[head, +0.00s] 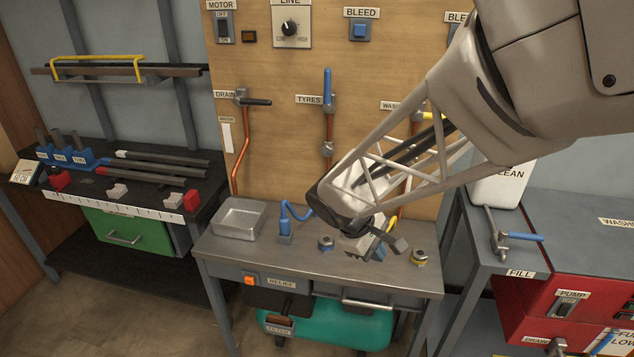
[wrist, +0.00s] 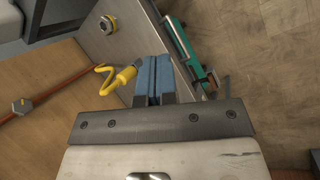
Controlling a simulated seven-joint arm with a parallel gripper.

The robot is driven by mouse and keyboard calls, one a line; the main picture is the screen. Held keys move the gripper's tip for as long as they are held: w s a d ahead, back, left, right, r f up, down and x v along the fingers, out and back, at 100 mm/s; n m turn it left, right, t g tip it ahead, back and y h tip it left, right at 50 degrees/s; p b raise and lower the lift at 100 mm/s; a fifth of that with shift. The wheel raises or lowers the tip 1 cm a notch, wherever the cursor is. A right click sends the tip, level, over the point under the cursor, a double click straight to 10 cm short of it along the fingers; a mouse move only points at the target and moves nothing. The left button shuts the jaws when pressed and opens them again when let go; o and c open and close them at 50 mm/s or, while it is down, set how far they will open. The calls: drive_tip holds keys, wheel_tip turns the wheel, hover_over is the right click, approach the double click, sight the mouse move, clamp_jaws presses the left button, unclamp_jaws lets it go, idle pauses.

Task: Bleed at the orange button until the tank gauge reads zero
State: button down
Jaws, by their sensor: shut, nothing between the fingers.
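A small orange button (head: 249,280) sits on the front edge of the metal bench, left of the RELIEF label (head: 282,282). A teal tank (head: 340,325) lies under the bench; a teal part also shows in the wrist view (wrist: 190,45). I cannot make out a tank gauge or its reading in either view. My gripper (head: 390,242) is over the right half of the bench top, to the right of the orange button and well apart from it. In the wrist view its blue fingers (wrist: 153,80) are together with nothing between them.
The bench (head: 300,255) carries a metal tray (head: 240,217), a blue hose connector (head: 285,228), a blue-ringed fitting (head: 325,243) and a yellow-ringed fitting (head: 419,257). A yellow hose connector (wrist: 124,78) is beside my fingers. A blue BLEED button (head: 360,31) is on the back panel.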

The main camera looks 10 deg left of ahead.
sight(250, 280)
drive_tip(key=w+a+f+n+t+h, duration=0.15)
drive_tip(key=a+f+n, duration=0.25)
drive_tip(key=a+f, duration=0.4)
drive_tip(key=w+a+f+n+t, duration=0.15)
drive_tip(key=a+f+n, duration=0.3)
drive_tip(key=a, duration=0.65)
drive_tip(key=s+a+f+n+t, duration=0.1)
drive_tip(key=s+a+f+n, duration=0.1)
drive_tip(key=a+f, duration=0.4)
drive_tip(key=s+a+f+n+t+y, duration=0.1)
drive_tip(key=s+a+f+n+t, duration=0.1)
drive_tip(key=a+f, duration=0.4)
drive_tip(key=s+a+f+n+t, duration=0.1)
drive_tip(key=s+a+f+n, duration=0.2)
drive_tip(key=a+f+n, duration=0.2)
drive_tip(key=shift+s+a+f, duration=0.3)
drive_tip(key=shift+a+f, duration=0.15)
drive_tip(key=shift+f, duration=0.15)
drive_tip(key=shift+w, duration=0.15)
drive_tip(key=w, duration=0.8)
drive_tip(key=shift+w, duration=0.25)
